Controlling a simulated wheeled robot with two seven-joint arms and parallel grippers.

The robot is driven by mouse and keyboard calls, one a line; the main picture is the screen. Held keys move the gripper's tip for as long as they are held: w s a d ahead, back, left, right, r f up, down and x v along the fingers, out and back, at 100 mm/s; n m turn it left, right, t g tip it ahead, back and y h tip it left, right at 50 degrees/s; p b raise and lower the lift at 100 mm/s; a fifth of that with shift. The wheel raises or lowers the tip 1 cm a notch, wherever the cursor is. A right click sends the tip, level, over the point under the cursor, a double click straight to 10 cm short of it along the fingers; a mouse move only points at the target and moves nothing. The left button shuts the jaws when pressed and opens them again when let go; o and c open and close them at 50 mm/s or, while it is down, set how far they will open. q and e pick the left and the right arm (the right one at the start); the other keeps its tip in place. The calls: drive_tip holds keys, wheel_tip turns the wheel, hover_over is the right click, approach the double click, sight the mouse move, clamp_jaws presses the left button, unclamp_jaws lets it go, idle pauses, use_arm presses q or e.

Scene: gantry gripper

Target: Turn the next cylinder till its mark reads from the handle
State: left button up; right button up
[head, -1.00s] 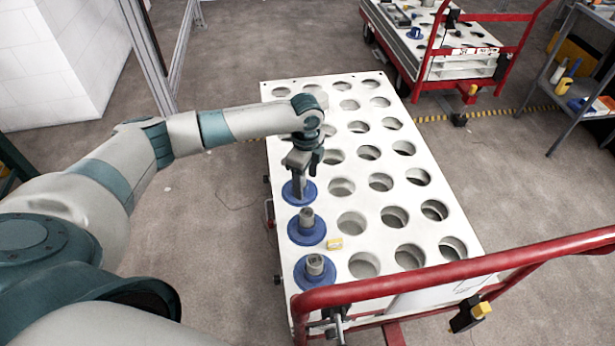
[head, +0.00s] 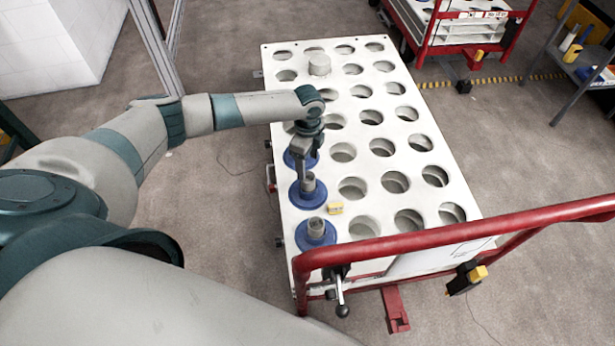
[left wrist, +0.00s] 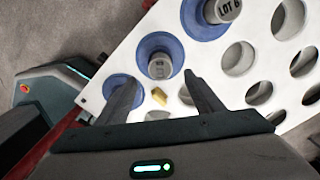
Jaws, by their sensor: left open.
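Three grey cylinders with blue flanges stand along the left edge of the white holed trolley top (head: 440,190). The far one (head: 301,158) is partly hidden by my gripper; in the left wrist view its mark reads "LOT 6" (left wrist: 228,9). The middle cylinder (head: 307,192) also shows in the left wrist view (left wrist: 160,65), its mark too small to read. The near one (head: 316,233) is nearest the red handle (head: 440,240). My left gripper (head: 303,172) is open, empty, above the row between the far and middle cylinders. My right gripper is out of view.
A small yellow block (head: 335,208) lies beside the middle cylinder. A pale cylinder (head: 319,65) stands at the far end. A black lever (head: 341,290) hangs by the handle. A second red trolley (head: 450,40) and a shelf stand behind right.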

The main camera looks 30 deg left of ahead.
sight(308, 176)
use_arm(q)
wheel_tip(308, 176, down, 8)
drive_tip(key=shift+r, duration=0.1)
drive_tip(key=shift+f, duration=0.6)
drive_tip(key=c, duration=1.4)
drive_tip(key=shift+c, duration=0.5)
drive_tip(key=shift+m+b, duration=0.35)
drive_tip(key=shift+m, duration=1.15)
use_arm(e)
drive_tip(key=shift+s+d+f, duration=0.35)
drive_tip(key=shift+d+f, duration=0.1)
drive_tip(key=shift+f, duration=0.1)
